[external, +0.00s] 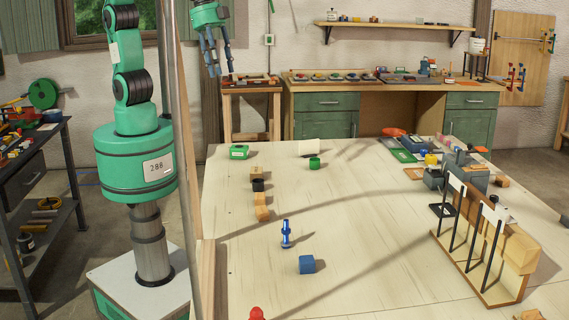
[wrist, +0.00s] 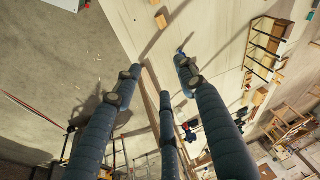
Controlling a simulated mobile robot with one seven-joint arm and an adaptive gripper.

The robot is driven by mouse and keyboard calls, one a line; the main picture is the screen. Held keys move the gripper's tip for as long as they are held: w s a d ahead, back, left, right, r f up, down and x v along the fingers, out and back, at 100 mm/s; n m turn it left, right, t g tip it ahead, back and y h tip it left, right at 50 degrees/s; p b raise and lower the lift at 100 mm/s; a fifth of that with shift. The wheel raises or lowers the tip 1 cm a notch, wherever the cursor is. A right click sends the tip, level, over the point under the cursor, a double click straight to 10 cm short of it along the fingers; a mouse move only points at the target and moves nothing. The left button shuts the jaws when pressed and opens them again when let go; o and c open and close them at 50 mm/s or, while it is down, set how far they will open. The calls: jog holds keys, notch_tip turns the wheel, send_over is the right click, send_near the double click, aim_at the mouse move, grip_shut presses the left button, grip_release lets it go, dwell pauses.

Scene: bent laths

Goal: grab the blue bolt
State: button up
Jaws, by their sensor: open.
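The blue bolt (external: 286,235) stands upright on the pale workbench (external: 345,215), left of its middle in the external view. A blue block (external: 307,264) lies just in front of it and to the right. My gripper (external: 222,74) is high up at the top of the external view, well above and far from the bolt. Its dark fingers are spread and empty. In the wrist view my gripper (wrist: 158,62) shows several long fingers apart, with nothing between them. A small blue spot beside the right fingertip there is too small to identify.
Wooden blocks (external: 262,212) with a black ring among them stand behind the bolt. A green box (external: 239,152) and green cylinder (external: 314,163) lie farther back. A wooden rack (external: 480,265) stands at the right; a red object (external: 257,314) is at the front. The bench's middle is clear.

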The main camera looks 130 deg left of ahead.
jog(key=w+d+f+m+g+p, duration=0.1)
jog(key=w+f+m+p, duration=0.15)
jog(key=w, duration=0.75)
jog(key=m+g+p, duration=0.3)
jog(key=m+p, duration=0.1)
jog(key=p, duration=0.3)
send_over(286, 220)
notch_tip(286, 220, down, 24)
jog(key=shift+d, duration=0.1)
jog(key=shift+f, duration=0.1)
jog(key=shift+f+p, duration=0.5)
jog(key=shift+f, duration=3.7)
jog(key=shift+f, duration=0.15)
jog(key=shift+f+p, duration=0.6)
jog(key=shift+f, duration=1.85)
